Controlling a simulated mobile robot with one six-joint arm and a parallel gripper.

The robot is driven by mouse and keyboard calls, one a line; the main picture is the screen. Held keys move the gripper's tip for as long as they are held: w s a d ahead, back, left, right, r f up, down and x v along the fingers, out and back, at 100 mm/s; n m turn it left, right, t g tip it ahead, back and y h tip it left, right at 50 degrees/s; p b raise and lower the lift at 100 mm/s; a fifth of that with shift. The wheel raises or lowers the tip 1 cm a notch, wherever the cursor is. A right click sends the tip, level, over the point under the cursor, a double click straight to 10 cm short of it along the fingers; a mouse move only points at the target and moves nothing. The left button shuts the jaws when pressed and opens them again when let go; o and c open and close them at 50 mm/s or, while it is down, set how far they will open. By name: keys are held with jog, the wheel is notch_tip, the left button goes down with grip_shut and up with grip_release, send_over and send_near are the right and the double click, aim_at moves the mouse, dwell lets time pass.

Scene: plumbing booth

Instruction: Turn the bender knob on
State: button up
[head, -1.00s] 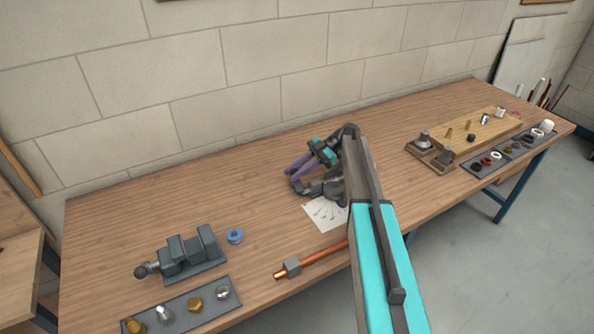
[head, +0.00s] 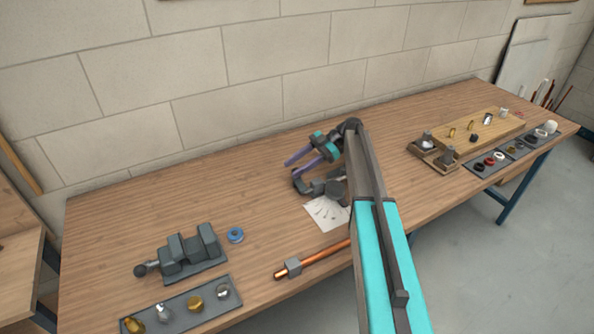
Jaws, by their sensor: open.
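The bender (head: 318,188) is a dark grey device on the middle of the table, beside a white sheet with drawings. Its knob cannot be clearly told apart at this size, and my arm is in front of its right side. My gripper (head: 291,167), with a teal band and two purple fingers, is open and appears empty. It hangs above and just behind the bender, with its fingers pointing left. Whether it touches the bender cannot be told.
A grey vise (head: 190,252), a blue roll (head: 235,235) and a tray of fittings (head: 180,312) are at the left. A copper pipe (head: 318,257) lies near the front edge. A wooden board (head: 490,130) holds parts at the right. A block wall stands behind; the back-left tabletop is clear.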

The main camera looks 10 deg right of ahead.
jog(key=shift+w+r+p, duration=0.1)
jog(key=shift+r+p, duration=0.4)
jog(key=shift+r, duration=0.4)
jog(key=s+r+p, duration=0.1)
jog(key=s+p, duration=0.5)
jog(key=s, duration=1)
jog(key=shift+a+r+p, duration=0.15)
jog(key=shift+a+p, duration=0.2)
